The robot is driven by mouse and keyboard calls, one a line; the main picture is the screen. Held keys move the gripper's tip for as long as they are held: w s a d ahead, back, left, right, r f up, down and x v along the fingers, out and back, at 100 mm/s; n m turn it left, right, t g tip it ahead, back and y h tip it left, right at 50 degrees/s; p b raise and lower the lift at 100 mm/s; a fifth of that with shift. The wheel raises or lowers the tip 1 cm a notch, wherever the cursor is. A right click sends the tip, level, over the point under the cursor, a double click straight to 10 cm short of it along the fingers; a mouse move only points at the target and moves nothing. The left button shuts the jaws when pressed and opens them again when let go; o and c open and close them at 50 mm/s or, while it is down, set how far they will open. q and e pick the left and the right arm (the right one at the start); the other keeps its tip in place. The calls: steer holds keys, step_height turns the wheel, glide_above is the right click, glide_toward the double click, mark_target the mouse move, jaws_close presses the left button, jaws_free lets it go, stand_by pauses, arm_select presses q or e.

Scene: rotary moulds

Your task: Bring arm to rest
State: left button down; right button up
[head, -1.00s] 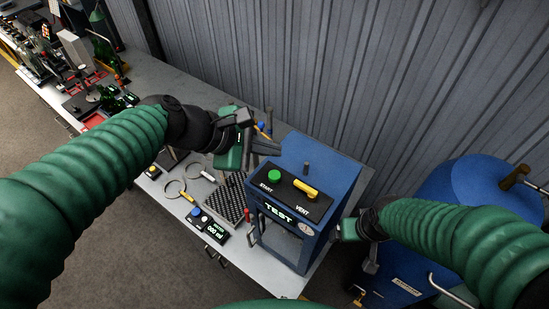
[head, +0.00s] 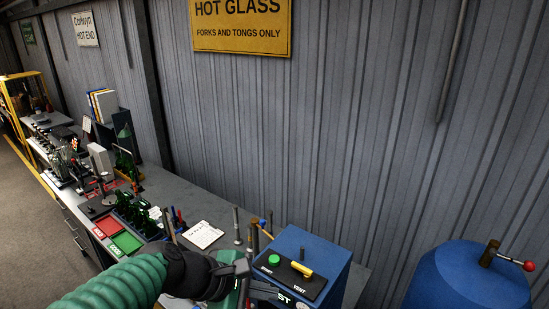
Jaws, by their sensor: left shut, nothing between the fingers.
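My left arm, in a green ribbed sleeve (head: 115,284), comes in from the bottom left of the head view. Its gripper (head: 270,292) is at the bottom centre, shut and empty. It is just left of the blue test box (head: 316,255) and overlaps the box's front in the picture. I cannot tell whether it touches the box. The box top has a green START button (head: 274,260) and a yellow VENT lever (head: 302,269). My right gripper and arm are out of view.
The grey bench (head: 185,197) runs to the far left along a corrugated wall. Green bottles (head: 137,212), red (head: 107,225) and green trays (head: 126,243) and a white card (head: 202,235) are on it. A blue tank (head: 467,282) stands at the right.

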arm_select(q)
steer(key=s+a+f+m+y+b, duration=0.2)
steer(key=a+f+m+b, duration=0.3)
steer(key=f, duration=0.8)
steer(key=s+a+f+m+g+y+b, duration=0.1)
steer(key=s+a+f+m+y+b, duration=0.2)
steer(key=f, duration=1)
steer(key=s+a+f+m+g+y+b, duration=0.1)
steer(key=s+a+f+m+b, duration=0.3)
steer(key=a+f+b, duration=0.5)
step_height(320, 180, down, 4)
steer(key=a+m+y, duration=0.1)
steer(key=m, duration=0.1)
steer(key=shift+m+y, duration=0.3)
steer(key=shift+y, duration=0.1)
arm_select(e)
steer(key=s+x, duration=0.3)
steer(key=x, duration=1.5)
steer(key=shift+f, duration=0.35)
arm_select(q)
steer(key=shift+w+a, duration=0.1)
steer(key=shift+w, duration=0.05)
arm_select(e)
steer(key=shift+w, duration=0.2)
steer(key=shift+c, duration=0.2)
